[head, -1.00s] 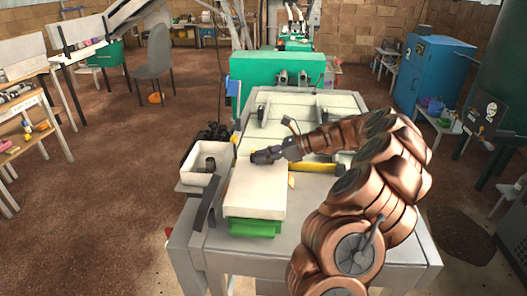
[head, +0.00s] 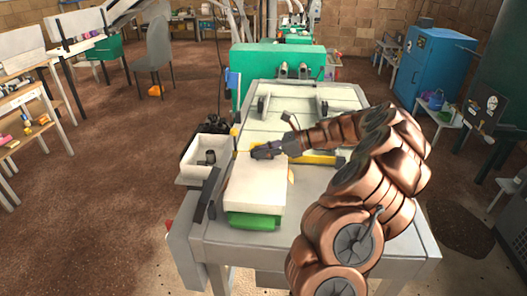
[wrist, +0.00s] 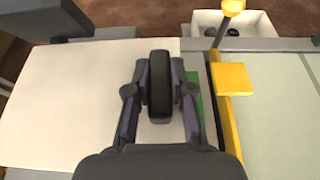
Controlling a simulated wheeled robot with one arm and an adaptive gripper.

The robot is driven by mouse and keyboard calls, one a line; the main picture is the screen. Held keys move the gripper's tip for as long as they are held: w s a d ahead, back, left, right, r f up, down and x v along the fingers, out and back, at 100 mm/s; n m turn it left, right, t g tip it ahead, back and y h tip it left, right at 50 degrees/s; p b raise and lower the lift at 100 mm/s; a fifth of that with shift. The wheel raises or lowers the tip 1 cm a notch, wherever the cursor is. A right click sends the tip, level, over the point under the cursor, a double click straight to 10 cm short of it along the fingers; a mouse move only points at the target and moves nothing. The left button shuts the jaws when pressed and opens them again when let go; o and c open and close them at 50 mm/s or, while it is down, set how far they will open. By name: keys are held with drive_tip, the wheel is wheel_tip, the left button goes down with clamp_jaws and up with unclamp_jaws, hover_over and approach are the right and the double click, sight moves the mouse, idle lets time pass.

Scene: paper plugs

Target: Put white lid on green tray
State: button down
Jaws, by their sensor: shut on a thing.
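The white lid (head: 256,185) is a flat, pale slab over the green tray (head: 252,221) at the table's near left. The tray's near side shows below the lid; most of the tray is hidden. In the wrist view, the lid (wrist: 60,100) fills the left, and a green strip (wrist: 193,92) shows beside its right end. My gripper (head: 262,152) is at the lid's far end. In the wrist view, its fingers (wrist: 159,95) are closed around a dark rounded piece, which looks like the lid's handle. I cannot tell whether the lid rests fully on the tray.
A white bin (head: 202,160) with dark pieces stands left of the lid. A yellow bar (head: 320,158) crosses the table (head: 330,215) behind and to the right. A green machine (head: 255,72) stands at the far end. The table's near right is partly covered by my arm.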

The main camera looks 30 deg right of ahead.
drive_tip(key=shift+f, duration=0.45)
idle(0.5)
drive_tip(key=c, duration=0.9)
unclamp_jaws()
drive_tip(key=shift+c, duration=0.2)
drive_tip(key=v, duration=1.2)
drive_tip(key=shift+a+r, duration=0.1)
